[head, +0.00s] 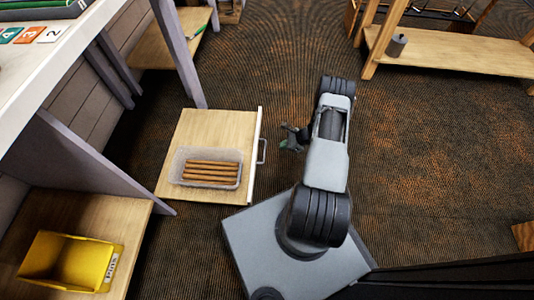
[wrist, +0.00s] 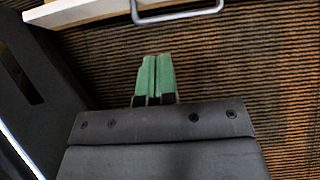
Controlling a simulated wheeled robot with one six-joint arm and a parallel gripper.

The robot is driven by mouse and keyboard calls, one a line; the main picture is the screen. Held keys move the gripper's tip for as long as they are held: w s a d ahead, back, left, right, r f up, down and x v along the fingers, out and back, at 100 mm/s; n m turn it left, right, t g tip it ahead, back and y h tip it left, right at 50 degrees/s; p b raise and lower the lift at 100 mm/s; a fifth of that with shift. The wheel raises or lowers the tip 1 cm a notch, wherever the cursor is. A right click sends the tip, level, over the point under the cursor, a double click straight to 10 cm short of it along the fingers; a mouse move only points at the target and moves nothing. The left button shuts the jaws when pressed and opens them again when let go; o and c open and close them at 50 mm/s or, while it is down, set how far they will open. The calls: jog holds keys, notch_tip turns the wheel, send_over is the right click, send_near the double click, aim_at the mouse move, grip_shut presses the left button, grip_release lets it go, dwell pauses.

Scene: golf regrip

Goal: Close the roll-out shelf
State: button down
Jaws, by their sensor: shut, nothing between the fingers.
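The roll-out shelf (head: 220,130) is pulled out from under the workbench at the left in the head view. It is a light wood board with a pale front panel (head: 256,155) and a metal bar handle (head: 262,150). The handle also shows at the top of the wrist view (wrist: 178,14), beside the panel's edge (wrist: 85,10). My gripper (head: 283,146) is to the right of the handle, apart from it, over the carpet. In the wrist view its green fingertips (wrist: 155,78) are together and empty, just short of the handle.
A clear bin (head: 207,168) with several brown sticks sits on the shelf. A yellow bin (head: 70,262) stands on a lower board at bottom left. Upright bench panels flank the shelf. A wooden rack (head: 450,50) stands at top right. Carpet between is clear.

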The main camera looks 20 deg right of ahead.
jog(key=b+x, duration=0.1)
jog(key=x, duration=0.3)
jog(key=b+x, duration=0.2)
jog(key=x, duration=0.1)
jog(key=b+x, duration=0.1)
jog(key=x, duration=0.3)
jog(key=shift+w+a+r, duration=0.1)
jog(key=shift+w+a, duration=0.15)
jog(key=shift+a, duration=0.35)
jog(key=shift+w+a+r+b, duration=0.1)
jog(key=shift+w+a+b, duration=0.4)
jog(key=shift+a, duration=0.3)
jog(key=shift+s+a, duration=0.1)
